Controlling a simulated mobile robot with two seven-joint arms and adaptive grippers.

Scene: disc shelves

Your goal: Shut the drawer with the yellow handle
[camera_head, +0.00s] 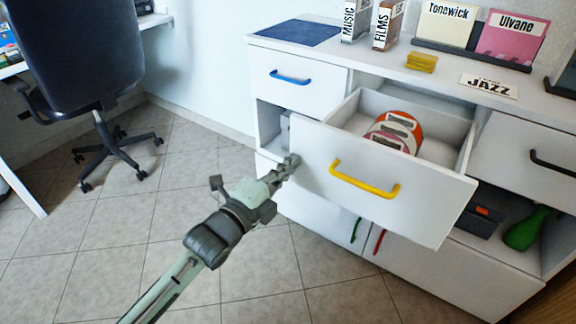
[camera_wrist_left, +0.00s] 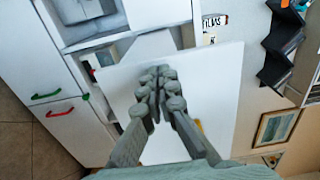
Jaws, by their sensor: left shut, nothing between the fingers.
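The drawer with the yellow handle (camera_head: 452,207) stands pulled out from the white cabinet. Its yellow handle (camera_head: 364,183) is on the middle of its front panel. Orange and pink disc-like items (camera_head: 396,131) lie inside it. My left gripper (camera_head: 291,162) is shut and empty, close to the left end of the drawer front; I cannot tell whether it touches. In the left wrist view the closed fingers (camera_wrist_left: 157,86) lie in front of the white drawer front (camera_wrist_left: 218,95), and the yellow handle is mostly hidden behind a finger. My right gripper is not in view.
The cabinet top (camera_head: 350,55) holds upright cases, a yellow block (camera_head: 422,62) and a JAZZ card (camera_head: 489,86). Closed drawers with a blue handle (camera_head: 290,77) and a black handle (camera_head: 552,162) flank the open one. An office chair (camera_head: 85,70) stands left; the tiled floor between is clear.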

